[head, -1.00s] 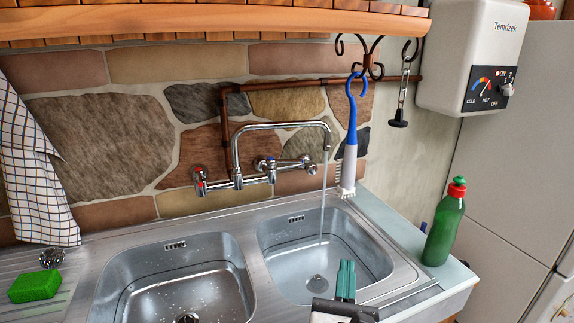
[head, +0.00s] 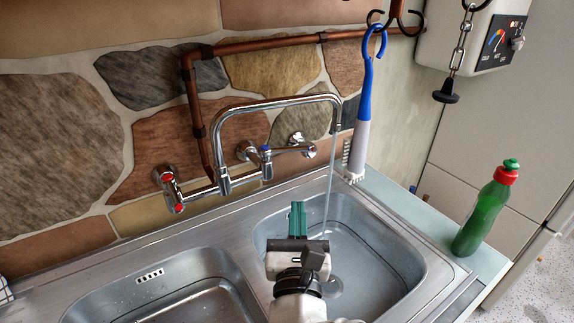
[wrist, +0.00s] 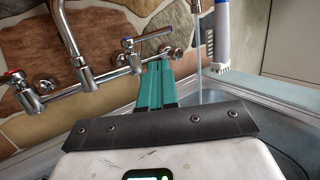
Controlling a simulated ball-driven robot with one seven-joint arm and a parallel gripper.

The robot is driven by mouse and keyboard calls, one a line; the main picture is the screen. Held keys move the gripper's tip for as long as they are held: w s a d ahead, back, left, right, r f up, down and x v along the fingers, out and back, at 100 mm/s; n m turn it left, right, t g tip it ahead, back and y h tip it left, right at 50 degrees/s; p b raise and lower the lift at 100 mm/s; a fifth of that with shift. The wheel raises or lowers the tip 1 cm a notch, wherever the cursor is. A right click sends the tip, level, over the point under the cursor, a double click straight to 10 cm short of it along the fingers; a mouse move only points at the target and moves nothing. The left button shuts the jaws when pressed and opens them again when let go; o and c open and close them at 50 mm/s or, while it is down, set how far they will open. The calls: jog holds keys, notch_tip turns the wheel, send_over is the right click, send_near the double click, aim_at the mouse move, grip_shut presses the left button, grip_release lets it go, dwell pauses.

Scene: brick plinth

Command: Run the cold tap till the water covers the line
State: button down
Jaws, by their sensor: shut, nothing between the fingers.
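The chrome mixer tap (head: 222,180) is mounted on the stone wall. Its cold handle, with a blue mark (head: 264,152), is on the right and its hot handle, with a red mark (head: 170,190), on the left. A thin stream of water (head: 329,195) falls from the spout into the right basin (head: 400,255). My gripper (head: 298,205), with green fingers, is shut and empty over this basin. In the wrist view its fingertips (wrist: 158,66) point toward the wall, just below the blue-marked handle (wrist: 127,42).
A blue and white brush (head: 362,120) hangs right of the spout. A black plug (head: 446,92) hangs on a chain from a hook. A green bottle (head: 484,215) stands on the right ledge. The left basin (head: 160,300) is at lower left.

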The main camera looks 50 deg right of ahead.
aim_at(299, 149)
jog(key=p+x, duration=0.3)
jog(key=x, duration=1)
jog(key=shift+w+d+r, duration=0.2)
jog(key=shift+w+d, duration=0.05)
jog(key=shift+w+d+r+p, duration=0.15)
jog(key=shift+d+p, duration=0.15)
jog(key=shift+p, duration=0.25)
jog(key=shift+w+d+r+p, duration=0.2)
jog(key=shift+d+p, duration=0.1)
jog(key=shift+p, duration=0.25)
jog(key=shift+w+d+f, duration=0.1)
jog(key=shift+d+f, duration=0.1)
jog(key=shift+f, duration=0.1)
